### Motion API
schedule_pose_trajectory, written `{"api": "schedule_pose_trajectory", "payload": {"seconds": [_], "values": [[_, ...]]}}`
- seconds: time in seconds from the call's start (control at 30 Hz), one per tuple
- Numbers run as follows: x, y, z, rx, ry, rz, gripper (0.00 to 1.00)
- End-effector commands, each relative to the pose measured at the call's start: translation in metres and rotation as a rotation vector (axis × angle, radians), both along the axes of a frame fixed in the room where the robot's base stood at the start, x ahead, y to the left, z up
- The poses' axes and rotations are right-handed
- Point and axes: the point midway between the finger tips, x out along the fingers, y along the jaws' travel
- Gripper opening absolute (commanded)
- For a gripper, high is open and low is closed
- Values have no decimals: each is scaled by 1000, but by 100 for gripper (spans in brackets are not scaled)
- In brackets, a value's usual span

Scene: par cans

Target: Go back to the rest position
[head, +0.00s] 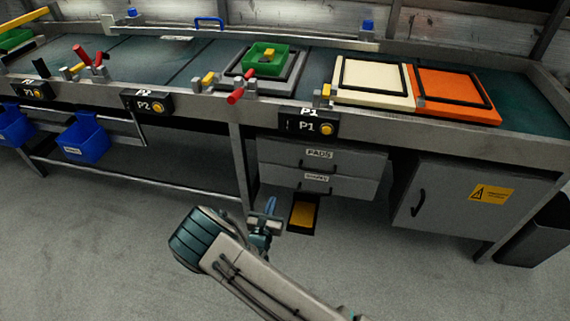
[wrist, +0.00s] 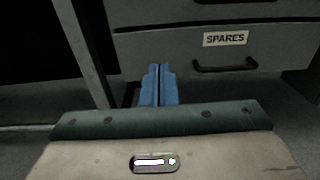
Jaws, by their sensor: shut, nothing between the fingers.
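My gripper (head: 271,206) is in front of the bench, below the bench top and left of a yellow-topped pedal or block on the floor. In the wrist view my gripper (wrist: 159,70) shows two blue fingers pressed together with nothing between them. Beyond it in the wrist view are the drawer labelled SPARES (wrist: 225,39) and a bench leg at the left. The gripper appears apart from the drawers and the leg.
The bench top holds a green tray (head: 251,57), a cream panel (head: 372,97) and an orange panel (head: 458,112). A drawer unit (head: 318,156) and a grey cabinet (head: 440,200) stand below. Blue bins (head: 85,138) hang at the left. The near floor is clear.

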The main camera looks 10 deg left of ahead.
Motion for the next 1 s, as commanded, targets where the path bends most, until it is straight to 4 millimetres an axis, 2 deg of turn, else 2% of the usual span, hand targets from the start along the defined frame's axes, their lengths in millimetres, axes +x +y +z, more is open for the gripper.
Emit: {"api": "schedule_pose_trajectory", "payload": {"seconds": [0.17,0.27,0.37,0.5,0.63,0.77,1.0], "values": [[0,-1,1,2,0,-4,0],[5,-10,16,27,-2,-47,0],[14,-32,49,90,-6,-154,0],[24,-84,112,224,-10,-381,0],[21,-135,164,360,-10,-597,0],[10,-182,212,504,-7,-803,0],[-30,-254,289,783,-3,-1148,0]]}}
